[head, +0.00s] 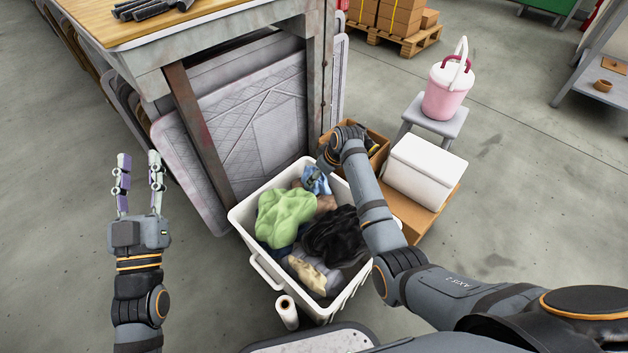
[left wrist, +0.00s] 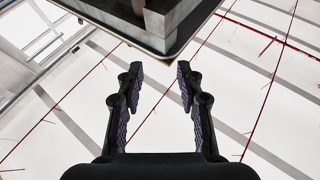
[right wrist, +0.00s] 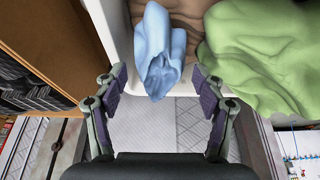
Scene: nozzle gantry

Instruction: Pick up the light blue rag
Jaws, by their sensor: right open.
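The light blue rag (head: 314,180) lies crumpled at the far corner of the white bin (head: 262,262), on top of other cloths. In the right wrist view the light blue rag (right wrist: 158,48) hangs over the bin's rim, its lower end between the fingertips. My right gripper (right wrist: 159,76) is open around that end; I see gaps on both sides. In the head view my right wrist and arm cover most of this gripper. My left gripper (head: 139,162) is open and empty, held up left of the bin.
A green cloth (head: 284,215), a black cloth (head: 330,235) and a beige cloth (head: 306,272) share the bin. A workbench (head: 155,45) stands behind it. A white box (head: 424,170) and a pink bucket (head: 446,95) are to the right. Floor at left is clear.

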